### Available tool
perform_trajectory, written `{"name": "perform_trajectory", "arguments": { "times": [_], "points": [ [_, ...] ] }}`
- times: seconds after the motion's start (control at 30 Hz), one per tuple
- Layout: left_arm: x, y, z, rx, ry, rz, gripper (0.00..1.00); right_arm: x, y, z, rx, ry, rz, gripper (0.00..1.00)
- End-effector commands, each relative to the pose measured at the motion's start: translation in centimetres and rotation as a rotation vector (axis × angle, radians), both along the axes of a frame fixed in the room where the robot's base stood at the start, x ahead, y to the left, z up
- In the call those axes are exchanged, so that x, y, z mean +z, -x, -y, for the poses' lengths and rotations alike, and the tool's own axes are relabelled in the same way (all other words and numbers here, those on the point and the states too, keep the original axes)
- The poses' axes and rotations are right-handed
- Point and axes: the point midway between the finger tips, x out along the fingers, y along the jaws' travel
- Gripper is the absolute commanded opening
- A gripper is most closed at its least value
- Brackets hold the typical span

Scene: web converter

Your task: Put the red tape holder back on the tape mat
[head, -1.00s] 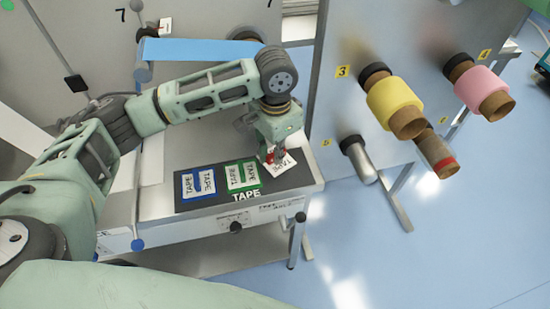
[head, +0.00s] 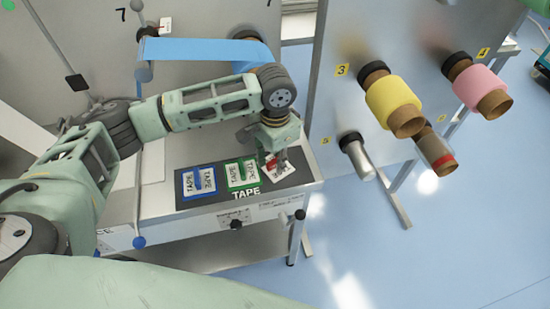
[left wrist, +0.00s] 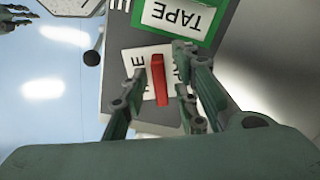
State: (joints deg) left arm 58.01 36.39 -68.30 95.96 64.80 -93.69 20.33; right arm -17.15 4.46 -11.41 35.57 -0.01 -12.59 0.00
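The red tape holder (left wrist: 158,80) is a white card with a red bar across it. It lies at the right end of the dark tape mat (head: 245,193), right of the green tape holder (head: 241,173). It looks flat or nearly flat, turned slightly askew in the head view. My left gripper (head: 272,158) is over it, pointing down. In the left wrist view the left gripper's fingers (left wrist: 158,90) stand apart, one on each side of the red bar, with gaps visible. A dark fingered shape, possibly my right gripper (left wrist: 20,18), shows small at that view's upper left corner.
A blue tape holder (head: 199,182) lies at the mat's left end. A panel to the right carries a yellow roll (head: 393,103), a pink roll (head: 480,88) and a bare metal spindle (head: 357,158). A blue web (head: 205,50) spans behind my left arm.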

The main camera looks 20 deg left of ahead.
Motion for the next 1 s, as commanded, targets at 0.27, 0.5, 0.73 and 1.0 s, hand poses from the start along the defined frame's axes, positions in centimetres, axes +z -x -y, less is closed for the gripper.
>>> {"name": "perform_trajectory", "arguments": {
  "times": [0.27,0.5,0.73,1.0],
  "points": [
    [0.6,0.0,0.0,0.000,0.000,0.000,0.29,-0.3,0.0,-0.1,0.001,-0.002,-0.001,0.27],
    [5.2,-0.1,0.0,-0.001,0.001,0.004,0.29,-1.2,0.1,-0.1,0.001,-0.001,-0.001,0.27],
    [9.8,0.0,0.1,-0.001,0.001,0.003,0.29,-1.8,0.1,-0.1,0.001,0.000,-0.002,0.27],
    [12.1,0.0,0.0,0.000,0.000,-0.001,0.29,-2.0,0.1,0.2,0.003,0.003,-0.002,0.27]
  ]
}}
